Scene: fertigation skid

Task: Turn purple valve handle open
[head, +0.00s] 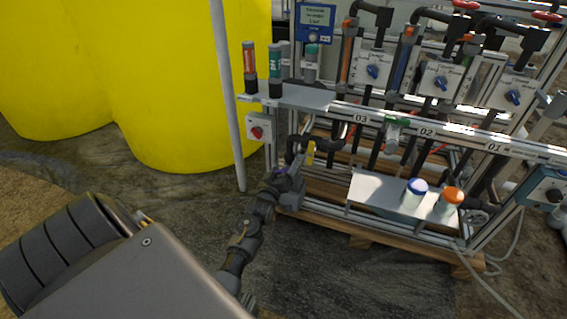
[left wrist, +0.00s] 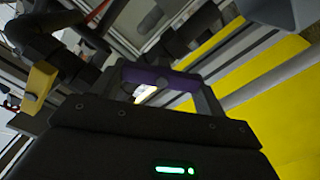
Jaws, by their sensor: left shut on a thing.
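The purple valve handle (head: 282,170) is a small bar low at the left end of the skid, mostly hidden by my gripper in the head view. My left gripper (head: 287,180) is at the handle, at the end of the arm reaching up from below. In the left wrist view the purple handle (left wrist: 160,78) lies across the gap between the fingers of my left gripper (left wrist: 162,92). The gripper is shut on it. The valve body behind the handle is mostly hidden. My right gripper is in neither view.
A yellow handle (head: 310,153) on black pipe is close to the right of my gripper. Yellow tanks (head: 185,90) stand behind on the left, beside a grey post (head: 229,100). A shelf (head: 365,190) with bottles is to the right. Open floor lies in front.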

